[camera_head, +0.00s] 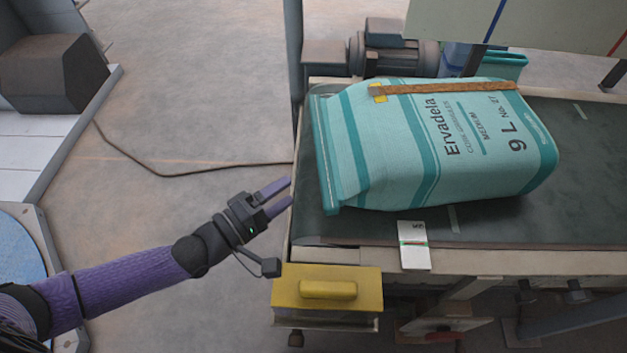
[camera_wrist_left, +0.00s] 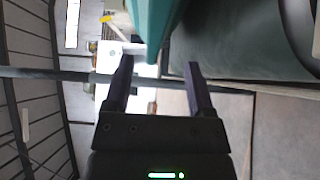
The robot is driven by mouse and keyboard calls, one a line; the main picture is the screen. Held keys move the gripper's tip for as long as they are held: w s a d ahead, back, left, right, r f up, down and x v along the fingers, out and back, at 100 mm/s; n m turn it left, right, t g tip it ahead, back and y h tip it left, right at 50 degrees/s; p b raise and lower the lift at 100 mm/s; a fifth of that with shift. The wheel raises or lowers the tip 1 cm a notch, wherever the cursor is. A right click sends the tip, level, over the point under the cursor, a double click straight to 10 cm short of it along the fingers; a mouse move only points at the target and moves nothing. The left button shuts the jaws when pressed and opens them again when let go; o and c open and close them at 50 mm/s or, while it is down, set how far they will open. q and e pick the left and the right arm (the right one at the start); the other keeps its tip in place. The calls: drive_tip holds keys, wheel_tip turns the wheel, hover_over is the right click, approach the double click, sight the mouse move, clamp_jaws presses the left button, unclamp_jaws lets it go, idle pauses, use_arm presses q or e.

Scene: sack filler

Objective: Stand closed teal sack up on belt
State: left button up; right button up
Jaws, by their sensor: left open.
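The teal sack (camera_head: 425,145) lies on its side on the dark belt (camera_head: 480,222), its closed top end toward the left and its printed side facing up. A brown strip with a yellow tag lies along its far edge. My left gripper (camera_head: 283,195) is open and empty, just left of the belt's end, short of the sack's top end. In the left wrist view the open fingers (camera_wrist_left: 160,78) point toward the teal sack (camera_wrist_left: 152,22), which fills the upper middle. My right gripper is not in view.
A yellow box with a handle (camera_head: 328,290) sits at the belt's near left corner. A small white card (camera_head: 414,245) lies on the near rim. A grey post (camera_head: 294,50) and a motor (camera_head: 385,52) stand behind the belt. Open floor (camera_head: 190,120) lies left.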

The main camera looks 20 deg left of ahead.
sight(325, 165)
use_arm(q)
drive_tip(key=b+x, duration=0.3)
drive_tip(key=x, duration=0.6)
drive_tip(key=shift+w+d+r, duration=0.1)
drive_tip(key=shift+w+d, duration=0.05)
drive_tip(key=shift+w, duration=0.15)
drive_tip(key=shift+w+d, duration=0.15)
drive_tip(key=shift+w, duration=0.05)
drive_tip(key=shift+c, duration=0.9)
drive_tip(key=shift+r, duration=0.1)
drive_tip(key=shift+c, duration=1.1)
drive_tip(key=c, duration=0.5)
clamp_jaws()
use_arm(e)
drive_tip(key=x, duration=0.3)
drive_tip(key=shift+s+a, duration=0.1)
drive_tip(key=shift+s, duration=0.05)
